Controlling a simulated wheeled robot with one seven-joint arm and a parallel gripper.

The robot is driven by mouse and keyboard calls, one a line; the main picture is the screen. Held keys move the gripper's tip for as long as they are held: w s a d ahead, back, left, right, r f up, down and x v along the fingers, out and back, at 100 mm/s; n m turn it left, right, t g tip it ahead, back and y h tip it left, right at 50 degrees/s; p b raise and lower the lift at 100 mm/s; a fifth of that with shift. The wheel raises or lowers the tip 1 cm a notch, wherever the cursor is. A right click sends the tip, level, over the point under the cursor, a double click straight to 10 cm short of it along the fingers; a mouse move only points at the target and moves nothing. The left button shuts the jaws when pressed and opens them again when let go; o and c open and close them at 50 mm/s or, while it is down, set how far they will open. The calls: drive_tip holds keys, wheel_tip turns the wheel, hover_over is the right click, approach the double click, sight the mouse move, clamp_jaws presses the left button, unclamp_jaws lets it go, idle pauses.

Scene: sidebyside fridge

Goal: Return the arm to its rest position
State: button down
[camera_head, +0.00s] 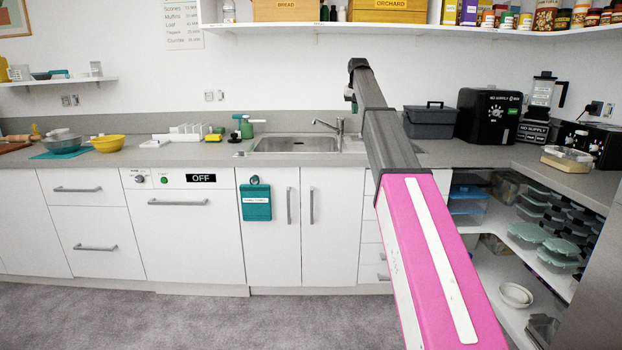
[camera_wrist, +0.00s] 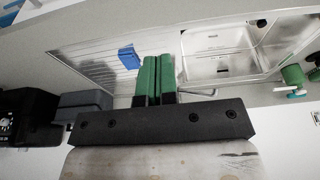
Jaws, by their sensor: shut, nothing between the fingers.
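My arm (camera_head: 430,255), pink and white near the camera and dark grey further out, reaches forward and up over the counter near the sink. In the wrist view my gripper (camera_wrist: 153,62) shows two green fingers side by side, shut with nothing between them. In that view they appear over the sink's ribbed drainboard (camera_wrist: 95,70), just beside a blue block (camera_wrist: 128,57) in the picture. In the head view the arm's far end is small, and the fingers are hard to make out.
The sink (camera_head: 295,144) with its tap (camera_head: 330,126) lies left of my arm. A dark grey toolbox (camera_head: 430,122) and a black appliance (camera_head: 488,116) stand right of it. A shelf (camera_head: 400,27) with boxes runs above. Open shelving (camera_head: 520,300) is at lower right; floor is clear at lower left.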

drive_tip(key=s+f, duration=0.6)
drive_tip(key=f, duration=0.6)
drive_tip(key=s+f+g, duration=0.1)
drive_tip(key=s+f, duration=0.6)
drive_tip(key=f, duration=0.4)
drive_tip(key=s+f, duration=0.6)
drive_tip(key=f, duration=0.6)
drive_tip(key=s+f+g, duration=0.1)
drive_tip(key=s+f, duration=1)
drive_tip(key=s, duration=0.5)
drive_tip(key=s+f+g, duration=0.1)
drive_tip(key=s+f, duration=1)
drive_tip(key=s, duration=0.5)
drive_tip(key=shift+d, duration=0.2)
drive_tip(key=shift+s+f, duration=0.1)
